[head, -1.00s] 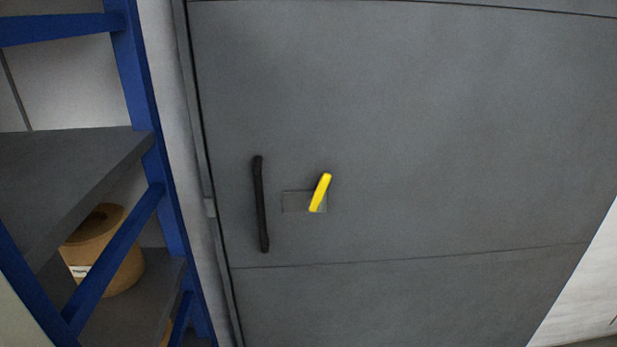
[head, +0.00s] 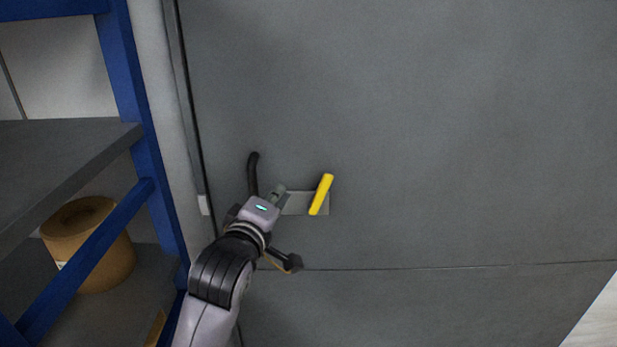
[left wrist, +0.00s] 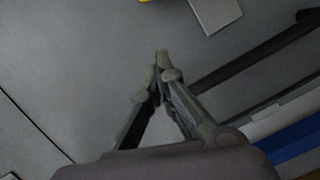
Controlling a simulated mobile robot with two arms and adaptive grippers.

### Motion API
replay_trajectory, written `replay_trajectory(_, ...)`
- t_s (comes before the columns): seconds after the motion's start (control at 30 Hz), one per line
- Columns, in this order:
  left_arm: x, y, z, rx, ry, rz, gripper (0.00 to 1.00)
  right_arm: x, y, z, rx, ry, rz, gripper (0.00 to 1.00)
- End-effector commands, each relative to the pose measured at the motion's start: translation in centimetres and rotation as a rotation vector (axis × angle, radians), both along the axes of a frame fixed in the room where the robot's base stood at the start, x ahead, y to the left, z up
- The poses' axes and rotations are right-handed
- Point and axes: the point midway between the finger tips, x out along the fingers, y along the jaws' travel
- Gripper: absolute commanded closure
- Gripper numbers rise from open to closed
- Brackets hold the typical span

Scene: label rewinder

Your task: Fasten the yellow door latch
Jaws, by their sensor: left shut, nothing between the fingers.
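The yellow latch (head: 321,195) sits on a small grey plate (head: 293,204) on the dark grey door (head: 440,140). The latch is tilted, its upper end leaning right. A sliver of it shows at the top edge of the left wrist view (left wrist: 146,1). My left gripper (head: 280,190) is shut and empty, left of the latch and apart from it, by the plate's left end. In the left wrist view its fingertips (left wrist: 162,58) meet in front of the bare door. My right gripper does not show.
A black door handle (head: 253,175) is left of the latch, partly hidden behind my left arm; it also shows in the left wrist view (left wrist: 255,55). A blue-framed shelf (head: 128,80) with a brown roll (head: 90,245) stands at the left. The door right of the latch is clear.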

Motion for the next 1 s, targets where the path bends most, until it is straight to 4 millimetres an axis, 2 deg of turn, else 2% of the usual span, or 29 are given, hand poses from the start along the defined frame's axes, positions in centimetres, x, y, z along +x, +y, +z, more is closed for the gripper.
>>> replay_trajectory(0.33, -0.1, 0.0, 0.3, -0.006, -0.004, 0.0, 1.0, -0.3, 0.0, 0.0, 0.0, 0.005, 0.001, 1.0)
replay_trajectory(0.47, 0.6, -0.2, 0.3, -0.005, -0.003, 0.0, 1.0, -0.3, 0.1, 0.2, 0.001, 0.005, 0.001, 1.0)
replay_trajectory(0.57, 1.9, -0.4, 0.3, -0.003, -0.001, 0.001, 1.0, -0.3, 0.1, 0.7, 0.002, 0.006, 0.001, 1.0)
replay_trajectory(1.0, 10.0, -2.3, -0.3, -0.002, -0.003, 0.0, 1.0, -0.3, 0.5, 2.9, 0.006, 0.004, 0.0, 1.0)
